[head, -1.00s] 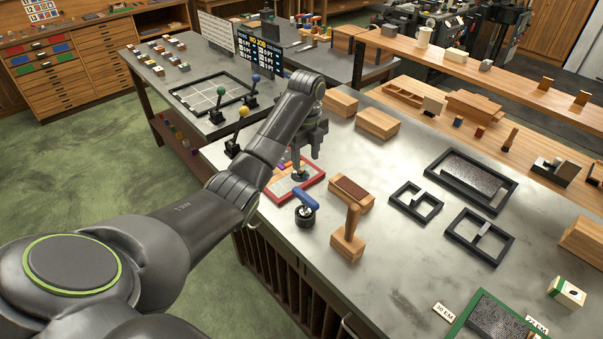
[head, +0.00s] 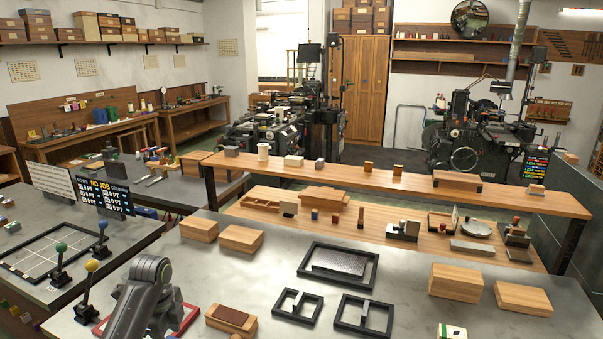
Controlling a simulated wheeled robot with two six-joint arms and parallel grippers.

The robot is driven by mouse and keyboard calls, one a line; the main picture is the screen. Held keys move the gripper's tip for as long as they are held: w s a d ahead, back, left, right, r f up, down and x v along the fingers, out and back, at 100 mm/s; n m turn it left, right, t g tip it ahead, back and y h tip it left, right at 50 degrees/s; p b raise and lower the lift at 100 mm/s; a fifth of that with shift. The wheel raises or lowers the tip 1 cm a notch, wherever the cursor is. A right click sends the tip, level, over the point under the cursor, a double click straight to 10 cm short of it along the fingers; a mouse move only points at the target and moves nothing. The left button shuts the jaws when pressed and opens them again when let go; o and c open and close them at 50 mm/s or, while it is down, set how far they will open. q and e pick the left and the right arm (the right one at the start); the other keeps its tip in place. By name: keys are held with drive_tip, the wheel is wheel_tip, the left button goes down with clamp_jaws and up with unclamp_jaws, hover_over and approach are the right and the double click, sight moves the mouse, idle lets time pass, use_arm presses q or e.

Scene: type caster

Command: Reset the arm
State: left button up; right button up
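My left arm comes up from the bottom edge in the head view, and its wrist stands at the lower left over the grey bench top (head: 260,290). My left gripper (head: 172,318) is partly in view beside the wrist at a red-rimmed tray (head: 188,318). The picture edge and the arm hide its fingertips, so I cannot tell whether it is open or shut. My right gripper is not in view.
Wooden blocks (head: 240,239) and black frames (head: 338,262) lie on the bench. A brown-topped wooden block (head: 231,319) stands right of the arm. Levers with coloured knobs (head: 92,266) stand on its left. A raised wooden shelf (head: 400,182) runs behind the bench.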

use_arm(q)
drive_tip(key=s+d+f+n+t, duration=0.1)
drive_tip(key=s+f+n, duration=0.4)
drive_tip(key=s, duration=0.5)
drive_tip(key=s+d+f+n+t, duration=0.1)
drive_tip(key=s+f+n, duration=0.45)
drive_tip(key=s, duration=0.45)
drive_tip(key=s+r+n+t+y, duration=0.1)
drive_tip(key=s+r+n, duration=0.2)
drive_tip(key=s+n, duration=0.95)
drive_tip(key=s+a+f+m+g+b, duration=0.15)
drive_tip(key=f+b, duration=0.25)
drive_tip(key=f, duration=1.2)
drive_tip(key=s+f+m+t+b, duration=0.15)
drive_tip(key=f+b, duration=0.25)
drive_tip(key=f, duration=1.1)
drive_tip(key=s+f+g+b, duration=0.1)
drive_tip(key=s+f+b, duration=0.2)
drive_tip(key=s+f, duration=0.5)
drive_tip(key=s+d+f+g+b, duration=0.1)
drive_tip(key=s+f+b, duration=0.2)
drive_tip(key=s+f, duration=0.4)
wheel_tip(320, 180, down, 8)
drive_tip(key=shift+s+d+r+m, duration=0.1)
drive_tip(key=shift+s+d+m, duration=0.05)
drive_tip(key=shift+s+m, duration=0.25)
